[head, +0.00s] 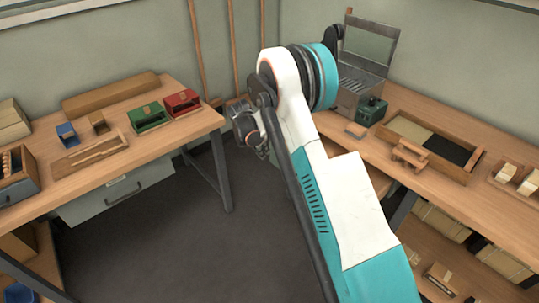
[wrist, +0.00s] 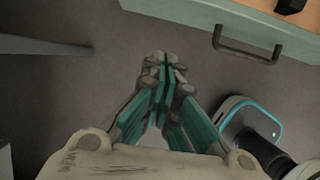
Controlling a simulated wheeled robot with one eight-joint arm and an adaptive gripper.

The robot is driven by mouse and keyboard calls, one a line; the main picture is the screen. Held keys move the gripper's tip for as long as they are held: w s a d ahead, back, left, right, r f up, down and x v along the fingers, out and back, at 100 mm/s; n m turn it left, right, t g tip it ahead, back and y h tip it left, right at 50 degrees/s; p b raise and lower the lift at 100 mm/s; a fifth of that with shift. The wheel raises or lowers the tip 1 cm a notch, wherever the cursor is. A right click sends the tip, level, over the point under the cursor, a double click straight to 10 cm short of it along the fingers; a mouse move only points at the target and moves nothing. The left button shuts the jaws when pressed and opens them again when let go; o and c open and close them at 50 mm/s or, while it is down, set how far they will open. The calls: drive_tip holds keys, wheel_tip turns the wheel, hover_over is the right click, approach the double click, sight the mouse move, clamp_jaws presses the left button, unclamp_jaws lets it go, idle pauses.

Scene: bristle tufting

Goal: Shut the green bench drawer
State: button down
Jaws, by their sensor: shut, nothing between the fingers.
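My gripper (wrist: 165,60) is shut and empty, pointing down over bare floor in the wrist view. In the head view it (head: 250,135) hangs in the gap between the two benches, partly hidden by my arm.
The left bench (head: 75,172) has a pale grey drawer (head: 115,198) with a handle below its top. The right bench (head: 375,155) carries a grey metal box, a small green box (head: 371,111) and a wooden tray (head: 474,165). The floor (head: 165,245) between the benches is clear.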

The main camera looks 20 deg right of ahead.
drive_tip(key=b, duration=0.3)
approach(277, 158)
drive_tip(key=s+a+f, duration=0.3)
drive_tip(key=s+f, duration=0.1)
drive_tip(key=s, duration=0.1)
drive_tip(key=shift+w+d+f+b, duration=0.1)
drive_tip(key=shift+w+d+b, duration=0.2)
drive_tip(key=shift+d, duration=0.45)
drive_tip(key=shift+w+d+f+b, duration=0.1)
drive_tip(key=shift+w+d+b, duration=0.15)
drive_tip(key=shift+d, duration=0.45)
drive_tip(key=shift+w+d+b, duration=0.2)
drive_tip(key=shift+w+d, duration=0.2)
drive_tip(key=shift+d, duration=0.35)
drive_tip(key=shift+d, duration=0.1)
